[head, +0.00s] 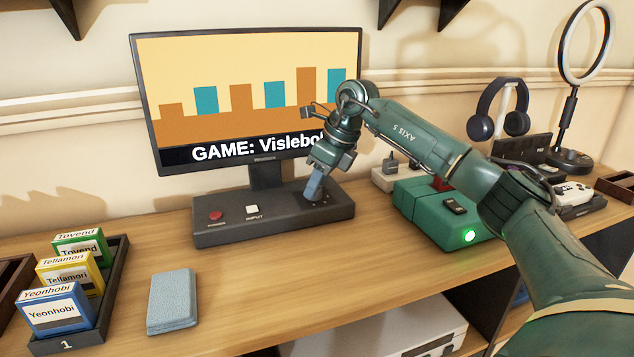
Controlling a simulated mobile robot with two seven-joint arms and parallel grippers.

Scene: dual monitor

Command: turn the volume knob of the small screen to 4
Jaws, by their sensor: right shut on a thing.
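The screen (240,85) stands at the back of the desk and shows colored bars and a caption starting "GAME: Vislebo", its end hidden by my right arm. Its dark control base (275,229) has a red button (216,215) and a white button (252,209) marked INPUT. My right gripper (314,192) points down onto the right part of this base, shut on what appears to be the volume knob. The fingers hide the knob, and its setting cannot be read. My left gripper is not in view.
A green console (445,222) with a lit green button stands right of the base, under my right arm. Headphones (500,108) and a ring light (572,120) stand further right. A tray of game boxes (112,275) and a blue-grey cloth (172,302) lie front left.

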